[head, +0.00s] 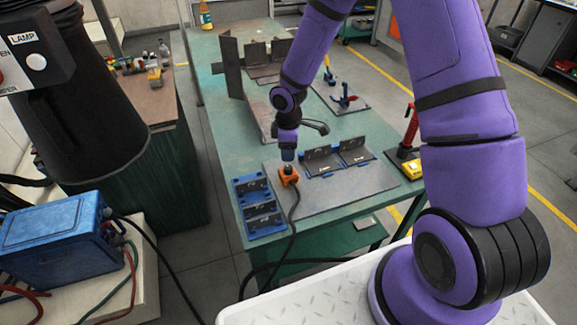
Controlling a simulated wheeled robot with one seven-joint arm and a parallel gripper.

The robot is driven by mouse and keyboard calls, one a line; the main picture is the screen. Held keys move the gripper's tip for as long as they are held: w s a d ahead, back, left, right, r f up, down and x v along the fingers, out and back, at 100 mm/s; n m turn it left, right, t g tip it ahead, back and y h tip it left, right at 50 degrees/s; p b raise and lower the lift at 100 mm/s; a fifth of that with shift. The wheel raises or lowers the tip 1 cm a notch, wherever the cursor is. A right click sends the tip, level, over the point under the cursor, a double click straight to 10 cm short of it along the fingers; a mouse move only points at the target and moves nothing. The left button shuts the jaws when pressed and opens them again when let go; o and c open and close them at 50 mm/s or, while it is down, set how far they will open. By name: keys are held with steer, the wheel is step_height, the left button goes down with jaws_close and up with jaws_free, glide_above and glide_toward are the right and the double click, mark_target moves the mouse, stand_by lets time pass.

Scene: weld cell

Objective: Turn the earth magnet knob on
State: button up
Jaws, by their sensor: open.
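The orange earth magnet (289,174) sits on the grey plate near the front of the green table. A black cable runs from it down over the table edge. Its knob is too small to make out, and I cannot tell which way it is turned. My gripper (288,157) points down just above the magnet, at the end of my purple arm. The gap between gripper and magnet is very small, and I cannot tell whether they touch. My gripper is open, with nothing visibly held in it.
The grey plate (330,199) also carries dark angle pieces (322,160) on blue supports. A blue fixture (262,212) lies left of the magnet. A red clamp (410,130) and a yellow block (412,170) stand at the right. A tall dark steel piece (232,66) stands farther back.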

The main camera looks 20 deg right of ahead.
mark_target(288, 167)
step_height(288, 167, down, 8)
steer(key=shift+r, duration=0.2)
steer(key=c, duration=0.9)
